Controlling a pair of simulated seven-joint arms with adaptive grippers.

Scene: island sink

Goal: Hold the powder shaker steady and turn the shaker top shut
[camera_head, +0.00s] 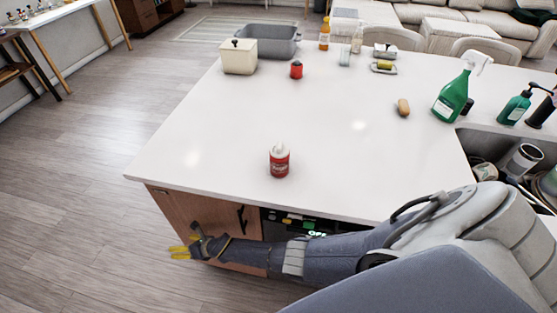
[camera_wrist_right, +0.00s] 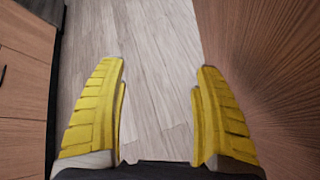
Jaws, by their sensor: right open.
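The powder shaker (camera_head: 279,164) is a small red container standing upright on the white island counter, near its front edge. Its shaker top (camera_head: 279,148) is white and sits on the body; I cannot tell how far it is turned. My right gripper (camera_head: 181,251) is low in front of the island, beside the wooden cabinet front and below the counter, away from the shaker. In the right wrist view my right gripper (camera_wrist_right: 160,110) has its yellow fingers spread apart, with only floor between them. My left gripper is not in view.
The counter (camera_head: 220,135) is clear around the shaker. A red jar (camera_head: 296,70), a cream canister (camera_head: 239,57) and a grey basin (camera_head: 268,40) stand toward the back. A green spray bottle (camera_head: 453,95) and a sink with dishes are at right. The counter's front edge lies above my right arm.

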